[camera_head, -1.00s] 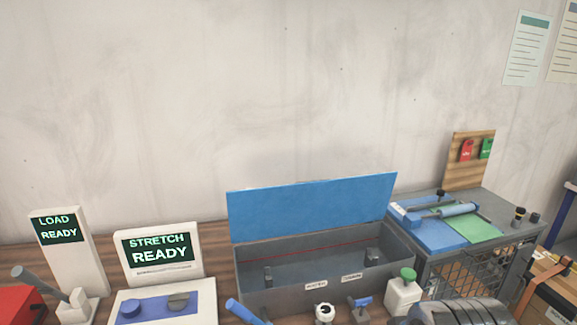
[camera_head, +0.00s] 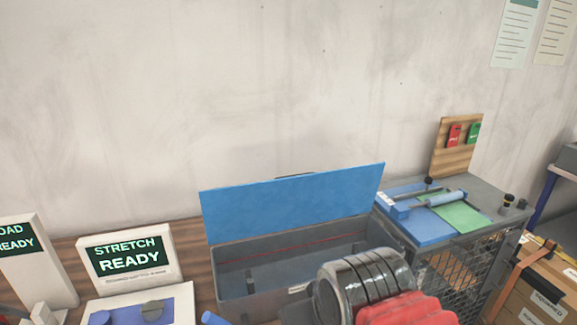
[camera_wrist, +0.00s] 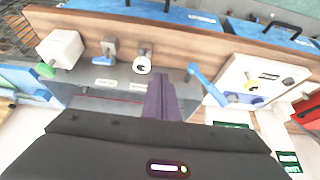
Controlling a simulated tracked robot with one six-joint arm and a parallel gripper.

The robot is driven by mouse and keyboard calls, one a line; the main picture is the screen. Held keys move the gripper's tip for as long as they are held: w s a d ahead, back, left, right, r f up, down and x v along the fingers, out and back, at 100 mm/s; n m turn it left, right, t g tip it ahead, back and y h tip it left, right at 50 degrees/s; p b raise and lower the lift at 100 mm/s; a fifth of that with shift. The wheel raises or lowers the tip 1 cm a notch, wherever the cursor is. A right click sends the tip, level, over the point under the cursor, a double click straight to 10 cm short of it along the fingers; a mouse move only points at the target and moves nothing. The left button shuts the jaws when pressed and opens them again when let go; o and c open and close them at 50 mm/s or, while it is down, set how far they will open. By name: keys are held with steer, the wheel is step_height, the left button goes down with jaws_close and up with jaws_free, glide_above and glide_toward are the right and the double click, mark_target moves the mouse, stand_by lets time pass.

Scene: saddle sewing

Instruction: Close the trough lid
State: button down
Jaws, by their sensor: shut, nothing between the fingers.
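The trough (camera_head: 232,282) is a long grey open box on the wooden bench, with a red line along its inside. Its flat blue lid (camera_head: 295,200) stands raised along the back edge, leaning back near the wall, so the trough is open. In the wrist view the trough (camera_wrist: 92,105) shows beyond my gripper, with labels on its front. My gripper (camera_wrist: 160,80) is shut and empty; its dark fingers overlap the trough in that view, and I cannot tell their height above it. My arm covers the trough's front right part in the head view.
A STRETCH READY display (camera_head: 127,256) stands left of the trough. A mesh-sided cart (camera_head: 455,275) with blue and green mats is on the right. A white block with a green knob (camera_wrist: 60,50) and a blue lever (camera_wrist: 205,85) stand along the bench front.

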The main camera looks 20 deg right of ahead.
steer(key=shift+w+r, duration=0.1)
step_height(320, 180, up, 23)
glide_above(292, 178)
steer(key=shift+d+f, duration=0.1)
steer(key=shift+f, duration=0.1)
steer(key=x, duration=1)
steer(key=shift+s+f, duration=0.15)
steer(key=shift+s, duration=0.85)
steer(key=shift+s+f, duration=0.15)
steer(key=shift+s, duration=0.85)
